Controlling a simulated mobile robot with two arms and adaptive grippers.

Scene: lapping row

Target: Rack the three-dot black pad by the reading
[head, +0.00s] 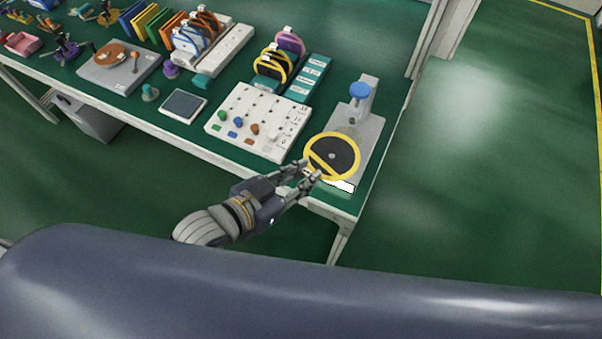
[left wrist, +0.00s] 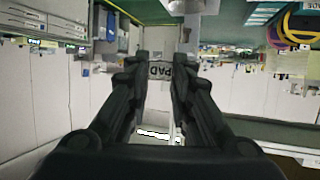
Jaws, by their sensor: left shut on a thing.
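A black round pad with a yellow rim (head: 336,152) is at the right end of the table, over the grey gauge stand (head: 372,132) with its blue knob. My left gripper (head: 309,172) is shut on the pad's near-left edge. My right gripper is out of view.
A white board with green, blue and orange knobs (head: 257,122) lies left of the gauge stand. A dark square plate (head: 183,106) and another rack of rimmed pads (head: 200,35) are farther left. Open floor (head: 480,150) lies right of the table.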

